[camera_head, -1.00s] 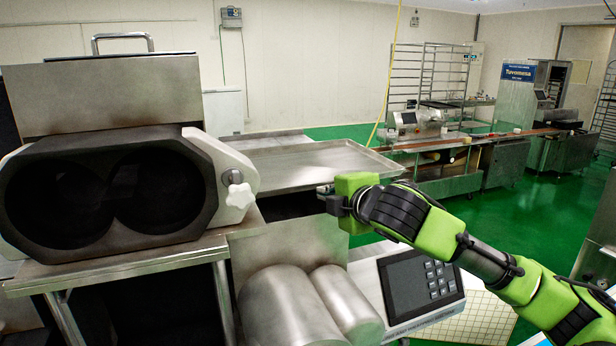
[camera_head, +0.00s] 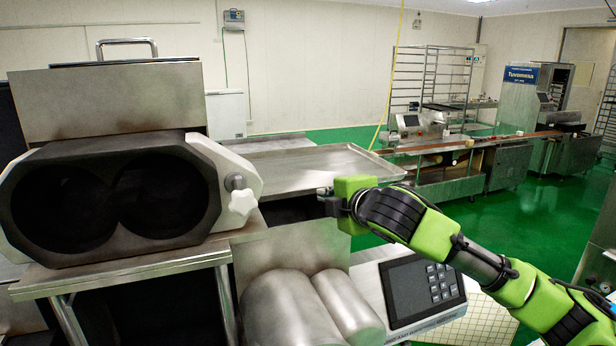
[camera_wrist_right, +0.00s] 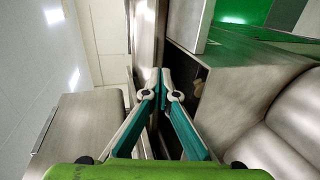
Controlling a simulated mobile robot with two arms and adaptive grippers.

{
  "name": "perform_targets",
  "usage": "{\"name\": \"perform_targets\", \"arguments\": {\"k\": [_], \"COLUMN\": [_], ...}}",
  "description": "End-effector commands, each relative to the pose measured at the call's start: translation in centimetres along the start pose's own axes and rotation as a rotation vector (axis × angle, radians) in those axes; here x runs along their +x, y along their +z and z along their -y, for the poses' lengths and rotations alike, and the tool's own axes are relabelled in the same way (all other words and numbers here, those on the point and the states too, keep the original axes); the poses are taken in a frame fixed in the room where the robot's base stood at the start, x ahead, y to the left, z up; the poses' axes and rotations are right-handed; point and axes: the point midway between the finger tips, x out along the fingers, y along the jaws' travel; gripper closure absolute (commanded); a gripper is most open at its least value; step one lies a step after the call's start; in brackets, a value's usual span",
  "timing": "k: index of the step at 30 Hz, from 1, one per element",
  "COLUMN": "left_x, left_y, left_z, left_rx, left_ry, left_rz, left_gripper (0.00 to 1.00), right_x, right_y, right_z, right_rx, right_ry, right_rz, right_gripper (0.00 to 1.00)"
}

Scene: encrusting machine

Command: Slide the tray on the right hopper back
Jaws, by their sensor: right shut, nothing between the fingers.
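The grey metal tray (camera_head: 310,166) with a low raised rim lies flat at mid-picture in the head view, over the right hopper's area. A dark gap shows under its near edge. My right gripper (camera_head: 322,194) is just in front of the tray's near rim, pointing left. Its fingers are small here and I cannot tell whether they touch the tray. In the right wrist view my right gripper (camera_wrist_right: 160,80) has its fingertips together, with nothing between them. My left gripper is not in view.
The large twin-bore hopper head (camera_head: 120,205) with a white knob (camera_head: 242,201) stands at left. Metal cylinders (camera_head: 325,308) and a control panel (camera_head: 420,290) lie below my right arm. Open green floor (camera_head: 500,215) is at right.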

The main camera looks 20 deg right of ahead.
Motion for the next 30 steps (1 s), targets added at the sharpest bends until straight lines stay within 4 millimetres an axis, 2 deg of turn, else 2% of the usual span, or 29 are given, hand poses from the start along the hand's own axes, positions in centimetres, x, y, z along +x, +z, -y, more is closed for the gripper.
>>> {"name": "perform_targets", "arguments": {"k": [5, 15, 24, 30], "left_x": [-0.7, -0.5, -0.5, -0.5], "left_y": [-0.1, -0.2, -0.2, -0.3], "left_z": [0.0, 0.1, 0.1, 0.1], "left_rx": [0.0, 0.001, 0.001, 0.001], "left_ry": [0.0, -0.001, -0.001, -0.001], "left_rz": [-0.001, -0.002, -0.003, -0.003], "left_gripper": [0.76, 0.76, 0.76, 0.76], "right_x": [1.2, 3.5, 3.4, 1.8], "right_y": [0.0, 0.0, 0.0, 0.1], "right_z": [-0.5, -1.1, -1.0, -0.5], "right_rx": [-0.001, 0.001, -0.001, -0.003], "right_ry": [-0.001, 0.0, 0.0, 0.0], "right_rz": [0.001, 0.001, 0.001, 0.001], "right_gripper": [1.0, 1.0, 1.0, 1.0]}}
